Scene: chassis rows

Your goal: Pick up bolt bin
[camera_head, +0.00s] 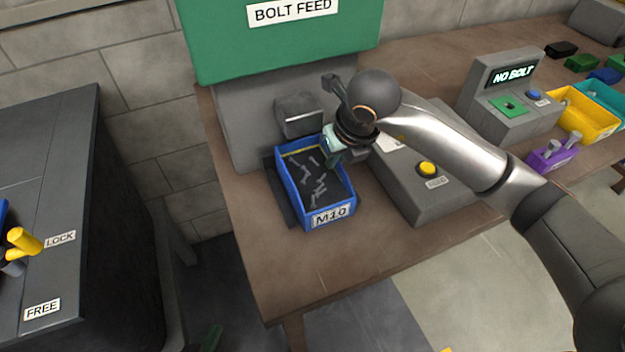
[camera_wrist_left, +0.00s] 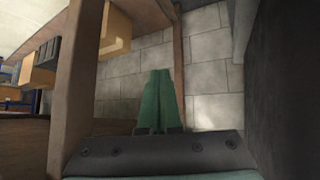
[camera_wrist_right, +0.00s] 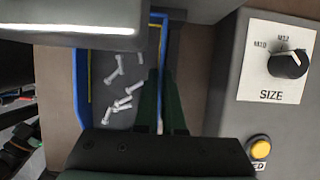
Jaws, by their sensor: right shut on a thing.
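The bolt bin (camera_head: 349,208) is a blue open box labelled M10 with several grey bolts inside. It sits under the bolt feed on the bench, and its blue wall also shows in the right wrist view (camera_wrist_right: 80,80). My right gripper (camera_head: 334,152) is shut on the bin's right wall, with one finger inside and one outside in the right wrist view (camera_wrist_right: 163,100). My left gripper (camera_wrist_left: 158,100) is shut and empty, low beside the bench. Only a green bit of it shows at the bottom of the head view (camera_head: 212,338).
A grey box with a yellow button (camera_head: 427,168) and a size dial (camera_wrist_right: 288,63) stands close right of the bin. A NO BOLT station (camera_head: 510,100), yellow bin (camera_head: 585,120) and purple bin (camera_head: 551,157) are farther right. A dark cabinet (camera_head: 120,220) stands left. The bench front is clear.

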